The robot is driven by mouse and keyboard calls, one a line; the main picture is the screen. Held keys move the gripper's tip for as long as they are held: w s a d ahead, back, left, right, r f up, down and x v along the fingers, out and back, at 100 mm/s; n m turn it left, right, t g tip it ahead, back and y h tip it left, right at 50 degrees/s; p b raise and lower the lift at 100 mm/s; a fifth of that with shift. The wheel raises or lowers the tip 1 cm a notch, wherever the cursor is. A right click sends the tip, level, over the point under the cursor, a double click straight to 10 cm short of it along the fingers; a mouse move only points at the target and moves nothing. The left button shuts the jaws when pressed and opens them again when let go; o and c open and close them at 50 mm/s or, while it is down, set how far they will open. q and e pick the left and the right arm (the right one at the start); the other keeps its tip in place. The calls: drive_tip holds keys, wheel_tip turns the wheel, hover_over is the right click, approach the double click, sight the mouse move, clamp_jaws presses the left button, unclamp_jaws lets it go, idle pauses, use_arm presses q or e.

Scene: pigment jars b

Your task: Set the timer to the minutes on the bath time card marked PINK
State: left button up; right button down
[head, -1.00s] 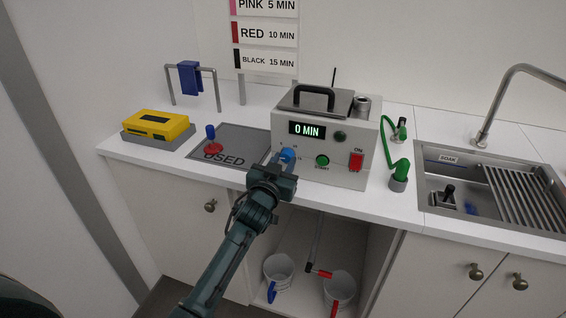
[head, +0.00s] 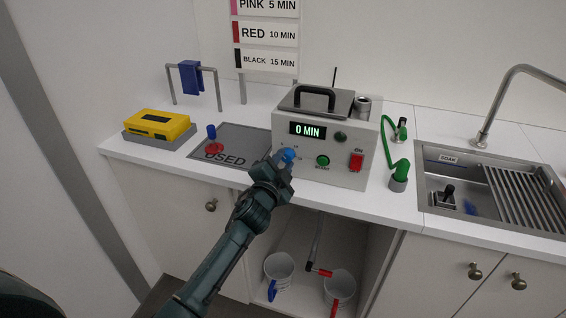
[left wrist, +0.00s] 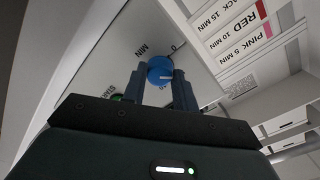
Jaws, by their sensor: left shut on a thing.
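The bath machine (head: 345,172) stands on the counter with its lit display (head: 308,130) reading 0 MIN. Its blue timer knob (head: 288,155) is low on the left of the front face, partly hidden by my gripper. My left gripper (head: 279,161) is shut on the knob. In the left wrist view the fingers (left wrist: 160,90) stand on either side of the blue knob (left wrist: 159,68), close to the printed 0 and MIN. The PINK card (head: 264,6) reads 5 MIN and is cut by the top edge. My right gripper is not in view.
The green START button (head: 322,160) and red ON switch (head: 356,162) are right of the knob. The USED tray (head: 245,142) lies to the left. A green hose (head: 393,150) and the sink (head: 432,190) are to the right.

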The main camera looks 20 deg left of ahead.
use_arm(q)
drive_tip(key=shift+m, duration=0.9)
drive_tip(key=o, duration=1)
drive_tip(key=shift+c, duration=0.2)
drive_tip(key=s, duration=1.3)
drive_tip(key=shift+a+b, duration=0.25)
drive_tip(key=shift+b, duration=0.1)
drive_tip(key=shift+s, duration=0.1)
